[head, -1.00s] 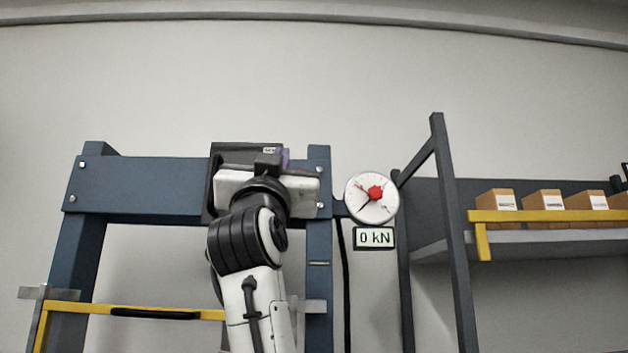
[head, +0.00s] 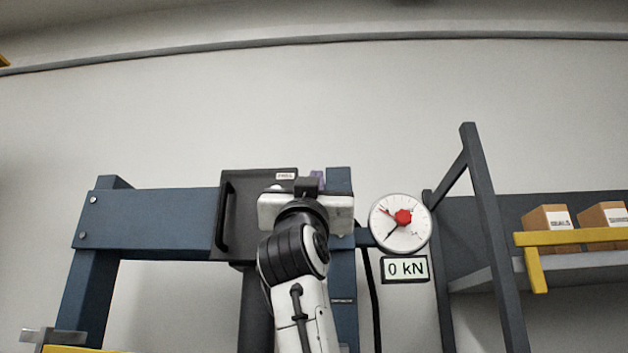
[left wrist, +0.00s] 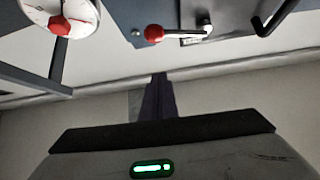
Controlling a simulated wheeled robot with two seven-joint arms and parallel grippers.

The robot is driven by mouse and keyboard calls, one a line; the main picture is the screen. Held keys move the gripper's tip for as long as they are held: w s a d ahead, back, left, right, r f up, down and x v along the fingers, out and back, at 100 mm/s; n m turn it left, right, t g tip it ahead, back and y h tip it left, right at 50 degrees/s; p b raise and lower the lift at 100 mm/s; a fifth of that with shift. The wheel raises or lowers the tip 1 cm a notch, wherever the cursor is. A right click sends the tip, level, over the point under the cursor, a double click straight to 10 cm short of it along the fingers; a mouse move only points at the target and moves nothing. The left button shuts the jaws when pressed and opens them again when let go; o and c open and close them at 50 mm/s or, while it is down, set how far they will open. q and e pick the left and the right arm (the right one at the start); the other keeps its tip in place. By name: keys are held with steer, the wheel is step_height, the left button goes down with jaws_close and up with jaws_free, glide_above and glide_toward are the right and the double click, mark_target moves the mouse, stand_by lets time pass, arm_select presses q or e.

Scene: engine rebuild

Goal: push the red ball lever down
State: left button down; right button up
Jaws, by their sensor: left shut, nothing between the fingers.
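The red ball lever (left wrist: 153,33) shows at the top of the left wrist view, its red ball on a thin rod that runs right to a pivot on the blue frame. In the head view the lever is hidden behind my left arm. My left gripper (head: 318,181) is in front of the frame's upper right part, its body covering much of it. In the left wrist view the dark fingers (left wrist: 158,97) are together and empty. They show a clear gap below the ball in the picture. My right gripper is in neither view.
A dark box with a handle (head: 240,210) is fixed on the blue crossbeam (head: 150,222). A round gauge (head: 388,238) with a red hub stands to its right, above a 0 kN display (head: 405,269). A shelf with boxes (head: 550,219) is at the right.

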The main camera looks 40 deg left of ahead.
arm_select(q)
steer(key=p+x, duration=0.3)
steer(key=x, duration=0.3)
steer(key=f, duration=0.2)
steer(key=w+a+f, duration=0.1)
steer(key=f, duration=0.1)
steer(key=shift+b, duration=0.4)
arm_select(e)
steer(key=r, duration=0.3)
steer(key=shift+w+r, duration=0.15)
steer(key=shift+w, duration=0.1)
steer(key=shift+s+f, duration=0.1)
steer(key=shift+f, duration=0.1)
